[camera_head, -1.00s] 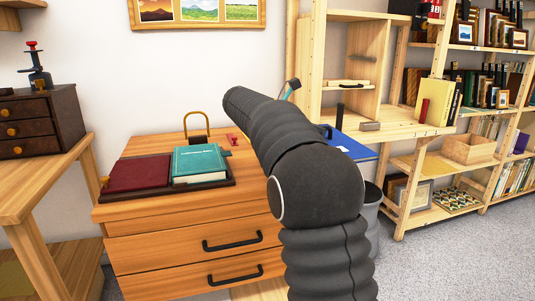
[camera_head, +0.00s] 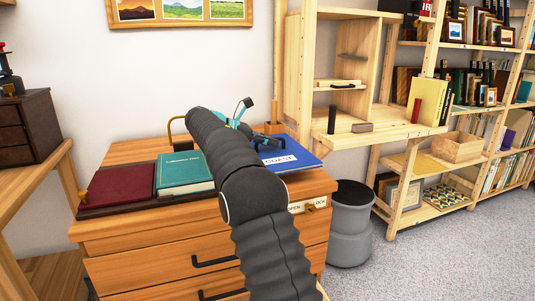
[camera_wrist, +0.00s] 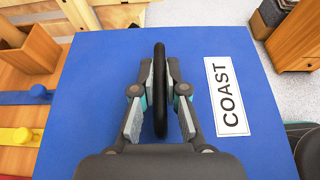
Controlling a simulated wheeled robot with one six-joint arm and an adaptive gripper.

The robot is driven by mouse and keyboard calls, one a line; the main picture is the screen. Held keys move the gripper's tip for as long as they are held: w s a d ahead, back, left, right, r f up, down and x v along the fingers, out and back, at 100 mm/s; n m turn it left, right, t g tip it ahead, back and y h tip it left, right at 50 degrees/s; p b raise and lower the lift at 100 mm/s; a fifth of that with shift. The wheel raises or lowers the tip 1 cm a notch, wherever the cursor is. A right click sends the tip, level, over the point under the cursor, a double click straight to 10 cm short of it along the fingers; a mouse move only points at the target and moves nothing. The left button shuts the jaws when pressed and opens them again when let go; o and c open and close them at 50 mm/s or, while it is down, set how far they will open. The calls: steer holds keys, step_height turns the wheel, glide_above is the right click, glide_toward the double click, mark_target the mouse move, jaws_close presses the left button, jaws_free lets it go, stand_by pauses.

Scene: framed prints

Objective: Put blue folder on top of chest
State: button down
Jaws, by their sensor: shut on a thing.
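The blue folder (camera_head: 290,153) has a white label reading COAST. It is at the right part of the top of the wooden chest of drawers (camera_head: 130,233). I cannot tell whether it rests on the chest or is held just above it. My gripper (camera_wrist: 160,65) is shut on the black handle (camera_wrist: 160,100) standing up from the blue folder, which also fills the middle of the wrist view (camera_wrist: 92,100). My arm hides part of the folder and chest top in the head view.
A red book (camera_head: 117,186) and a teal book (camera_head: 184,172) lie in a dark tray on the chest's left. A brass loop stands behind them. A grey bin (camera_head: 349,225) stands on the floor to the right, before wooden shelves (camera_head: 440,125).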

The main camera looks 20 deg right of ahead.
mark_target(261, 151)
steer(key=shift+w+a+f, duration=0.15)
steer(key=shift+w+f, duration=0.05)
steer(key=shift+w, duration=0.05)
steer(key=shift+f+b, duration=0.6)
steer(key=shift+f, duration=1.35)
steer(key=c, duration=1.2)
jaws_free()
steer(key=shift+f, duration=0.1)
steer(key=shift+a+r, duration=0.25)
steer(key=p+v, duration=0.2)
steer(key=v, duration=0.9)
steer(key=shift+a+p, duration=0.25)
steer(key=shift+p, duration=0.15)
steer(key=shift+d+r, duration=0.1)
